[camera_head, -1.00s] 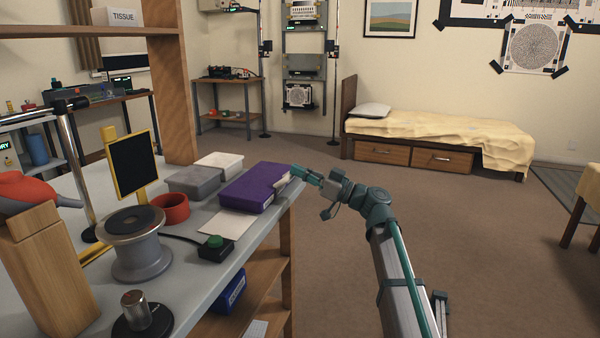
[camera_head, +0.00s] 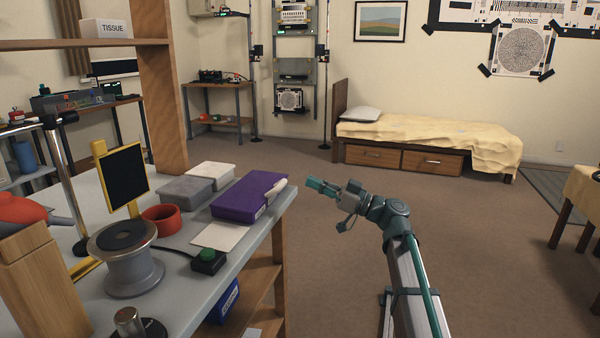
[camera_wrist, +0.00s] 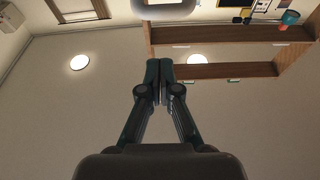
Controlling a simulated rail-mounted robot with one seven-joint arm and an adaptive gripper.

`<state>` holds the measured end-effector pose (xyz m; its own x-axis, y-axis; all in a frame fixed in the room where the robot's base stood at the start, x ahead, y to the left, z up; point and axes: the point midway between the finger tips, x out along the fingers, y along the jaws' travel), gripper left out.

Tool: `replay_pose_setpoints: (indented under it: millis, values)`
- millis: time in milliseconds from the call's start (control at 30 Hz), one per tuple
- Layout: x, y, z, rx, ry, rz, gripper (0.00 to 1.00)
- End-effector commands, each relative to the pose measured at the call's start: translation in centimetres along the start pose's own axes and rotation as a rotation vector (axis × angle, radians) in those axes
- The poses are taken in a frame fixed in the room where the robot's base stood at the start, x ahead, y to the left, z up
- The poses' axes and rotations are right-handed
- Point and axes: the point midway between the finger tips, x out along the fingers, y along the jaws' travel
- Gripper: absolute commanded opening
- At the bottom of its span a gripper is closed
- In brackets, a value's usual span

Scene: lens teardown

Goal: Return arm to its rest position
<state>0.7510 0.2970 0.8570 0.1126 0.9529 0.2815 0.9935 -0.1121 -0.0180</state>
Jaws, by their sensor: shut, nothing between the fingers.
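My gripper (camera_head: 316,185) is beside the right edge of the grey workbench (camera_head: 225,264), over open floor, and points left toward the purple box (camera_head: 245,196). A gap shows between its tips and the bench. In the wrist view my gripper (camera_wrist: 160,68) has its two fingers together with nothing between them. That view faces the ceiling and upper walls. My arm reaches up from the lower right of the head view.
A bed (camera_head: 425,138) stands at the back. The carpet between is clear.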

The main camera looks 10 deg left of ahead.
Motion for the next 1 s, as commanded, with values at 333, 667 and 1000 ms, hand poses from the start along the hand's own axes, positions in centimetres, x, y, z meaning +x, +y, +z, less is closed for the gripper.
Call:
replay_pose_setpoints:
  millis: [333,667,1000]
  values:
    - [-2.8,0.0,0.7,0.032,0.000,-0.002,0.00]
    - [-4.7,-3.9,8.5,0.395,-0.322,-0.042,0.00]
    - [-15.8,-10.9,27.0,0.915,-0.895,0.151,0.00]
